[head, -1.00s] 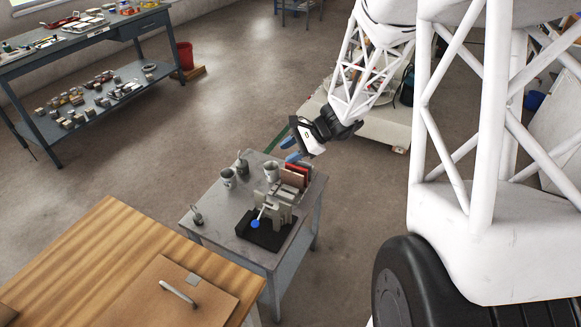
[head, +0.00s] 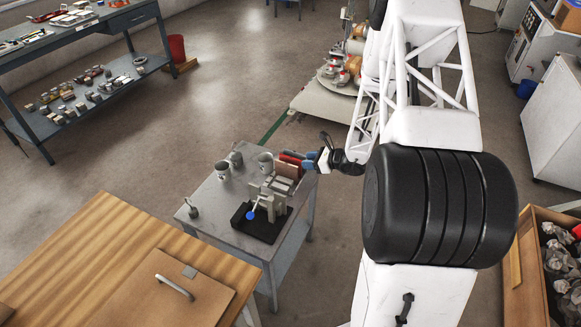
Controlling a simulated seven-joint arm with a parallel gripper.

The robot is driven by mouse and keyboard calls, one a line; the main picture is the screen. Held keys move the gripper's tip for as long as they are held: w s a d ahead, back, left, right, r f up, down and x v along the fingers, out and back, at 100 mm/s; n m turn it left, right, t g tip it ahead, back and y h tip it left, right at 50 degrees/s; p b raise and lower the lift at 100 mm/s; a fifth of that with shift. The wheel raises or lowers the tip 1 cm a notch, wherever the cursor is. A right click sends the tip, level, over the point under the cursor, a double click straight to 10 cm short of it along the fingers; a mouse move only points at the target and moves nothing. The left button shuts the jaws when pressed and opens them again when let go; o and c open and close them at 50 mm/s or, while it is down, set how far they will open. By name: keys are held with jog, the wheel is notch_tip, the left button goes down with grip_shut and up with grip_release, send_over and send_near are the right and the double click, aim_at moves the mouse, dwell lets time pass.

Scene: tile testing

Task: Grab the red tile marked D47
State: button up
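A small rack of upright tiles stands on the grey side table (head: 222,202). A red tile (head: 291,156) shows at the back of the row, with brownish-grey tiles (head: 284,168) in front. The markings are too small to read, so I cannot tell which tile is D47. My gripper (head: 309,160) is at the right end of the row, level with the tiles. Its two blue fingertips show apart, close beside the red tile. Whether they touch or straddle it is unclear.
A grey fixture with a blue ball-ended lever (head: 251,215) on a black base stands in front of the tiles. Grey cups (head: 223,171) stand to their left. A wooden bench (head: 110,245) is at the lower left, and a crate (head: 535,265) at the right.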

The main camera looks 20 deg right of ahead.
aim_at(295, 162)
jog(key=shift+w+d+f+m, duration=0.15)
jog(key=shift+d+f, duration=0.1)
jog(key=shift+f, duration=0.15)
jog(key=shift+s+d+f+m, duration=0.15)
jog(key=shift+d+f, duration=0.1)
jog(key=shift+f, duration=0.15)
jog(key=shift+w+a, duration=0.1)
jog(key=shift+w, duration=0.05)
jog(key=shift+x, duration=1.2)
jog(key=shift+w, duration=0.1)
jog(key=shift+x, duration=2.55)
jog(key=shift+w, duration=0.1)
grip_shut()
